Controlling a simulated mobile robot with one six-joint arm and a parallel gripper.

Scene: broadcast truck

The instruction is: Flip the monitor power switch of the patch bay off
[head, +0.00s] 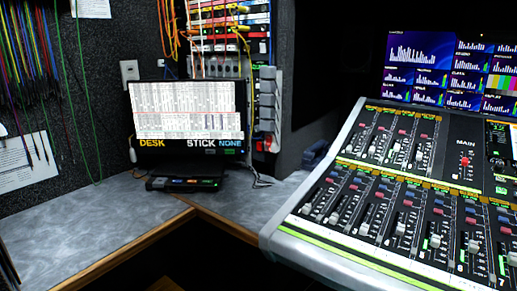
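The patch bay (257,18) stands in the corner behind a small monitor, at the top middle of the head view. It has colored rows with orange, red and other cables plugged in. Below them is a row of grey connectors (217,70). The monitor (190,110) shows a light table with the labels "DESK" and "STICK NONE", and it covers the lower part of the rack. A red part (262,145) shows low on the rack's right side. I cannot tell which part is the monitor power switch, or its position. My gripper is not in view.
A grey L-shaped counter (85,225) with a wooden edge runs along the left and back. A black device (184,183) lies below the monitor. A large mixing console (390,200) with lit screens fills the right. Colored cables (28,60) hang at the left wall.

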